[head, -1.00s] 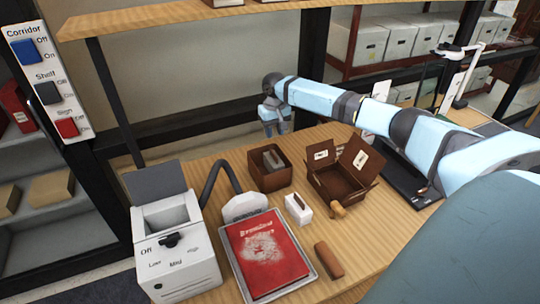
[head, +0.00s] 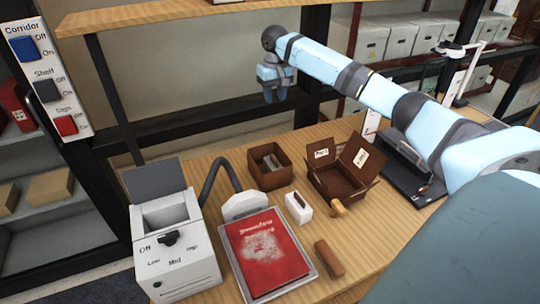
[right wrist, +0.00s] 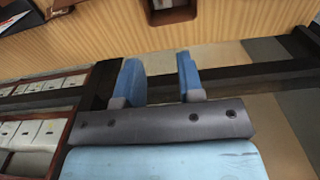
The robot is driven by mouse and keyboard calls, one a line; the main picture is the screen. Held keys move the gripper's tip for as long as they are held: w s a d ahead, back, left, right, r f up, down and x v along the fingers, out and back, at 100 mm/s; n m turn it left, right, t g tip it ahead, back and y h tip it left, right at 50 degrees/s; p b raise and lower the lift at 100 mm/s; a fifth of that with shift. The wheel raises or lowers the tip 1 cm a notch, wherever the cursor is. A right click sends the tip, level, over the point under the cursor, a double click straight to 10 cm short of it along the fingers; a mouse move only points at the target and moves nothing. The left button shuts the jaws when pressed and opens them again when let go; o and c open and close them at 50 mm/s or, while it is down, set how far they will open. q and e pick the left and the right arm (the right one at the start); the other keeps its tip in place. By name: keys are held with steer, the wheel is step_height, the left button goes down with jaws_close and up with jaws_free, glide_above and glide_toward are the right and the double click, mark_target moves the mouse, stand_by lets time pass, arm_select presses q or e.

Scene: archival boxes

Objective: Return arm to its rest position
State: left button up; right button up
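My right arm reaches in from the right in the head view. Its right gripper (head: 274,97) hangs in the air in front of the shelf's dark rail, above and behind the table (head: 205,165). In the right wrist view the gripper's two blue fingers (right wrist: 160,75) stand apart with nothing between them. My left gripper is not in view.
On the table are a brown box (head: 258,180) with grey items in it, an open-flapped box (head: 340,188), a red book (head: 265,250) on a tray, a brown block (head: 329,258) and a white machine (head: 180,262). A switch panel (head: 45,70) is at left.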

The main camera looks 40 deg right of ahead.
steer(key=shift+r, duration=0.65)
